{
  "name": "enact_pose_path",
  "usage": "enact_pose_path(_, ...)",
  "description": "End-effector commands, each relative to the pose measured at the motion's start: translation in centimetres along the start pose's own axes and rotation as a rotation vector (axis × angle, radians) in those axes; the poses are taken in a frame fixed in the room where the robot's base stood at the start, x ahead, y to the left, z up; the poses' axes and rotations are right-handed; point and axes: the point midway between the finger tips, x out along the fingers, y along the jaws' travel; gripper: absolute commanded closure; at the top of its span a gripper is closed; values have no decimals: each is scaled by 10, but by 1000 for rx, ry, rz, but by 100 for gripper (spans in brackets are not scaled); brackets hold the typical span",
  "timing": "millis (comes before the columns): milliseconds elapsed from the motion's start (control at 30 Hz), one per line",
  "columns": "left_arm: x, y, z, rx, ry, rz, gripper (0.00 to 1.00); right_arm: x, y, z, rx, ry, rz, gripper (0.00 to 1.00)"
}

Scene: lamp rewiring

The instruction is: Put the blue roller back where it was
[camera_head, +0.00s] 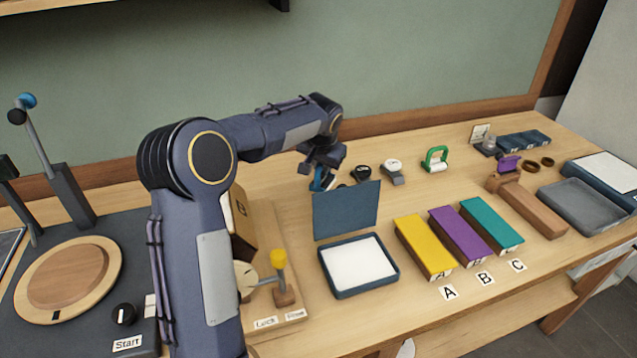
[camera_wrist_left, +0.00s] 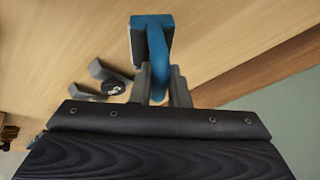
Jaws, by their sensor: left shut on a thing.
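The blue roller (camera_head: 318,181) is in my left gripper (camera_head: 322,168), at the back of the table, behind the raised blue lid. It also shows in the left wrist view (camera_wrist_left: 160,45), with its blue handle between the two grey fingers (camera_wrist_left: 164,84) and a grey roller part beside it. My left gripper is shut on the handle. I cannot tell whether the roller touches the table. A green roller (camera_head: 435,159) stands farther right in the back row. My right gripper is not in view.
A dark round piece (camera_head: 362,174) and a grey stand with a white top (camera_head: 392,169) are right of my gripper. In front are an open stamp-pad box (camera_head: 325,280) and yellow (camera_head: 424,247), purple (camera_head: 460,236) and teal (camera_head: 491,226) blocks. Bare table lies between the green roller and the blocks.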

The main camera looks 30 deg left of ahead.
Motion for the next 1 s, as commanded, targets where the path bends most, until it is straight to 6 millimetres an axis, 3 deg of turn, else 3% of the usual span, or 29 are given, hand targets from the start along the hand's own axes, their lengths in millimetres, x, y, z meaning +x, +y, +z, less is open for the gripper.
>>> enact_pose_path(400, 40, 8, 17, 0, -1, -1, 100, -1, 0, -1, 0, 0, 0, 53)
enact_pose_path(767, 46, 10, 19, -1, 2, -1, 100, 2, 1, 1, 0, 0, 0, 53)
enact_pose_path(800, 46, 10, 19, -1, 1, -1, 84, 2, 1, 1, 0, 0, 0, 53)
enact_pose_path(967, 45, 9, 19, -1, 1, -1, 63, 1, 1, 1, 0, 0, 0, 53)
enact_pose_path(1000, 45, 9, 19, -1, 1, -1, 63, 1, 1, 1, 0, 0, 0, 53)
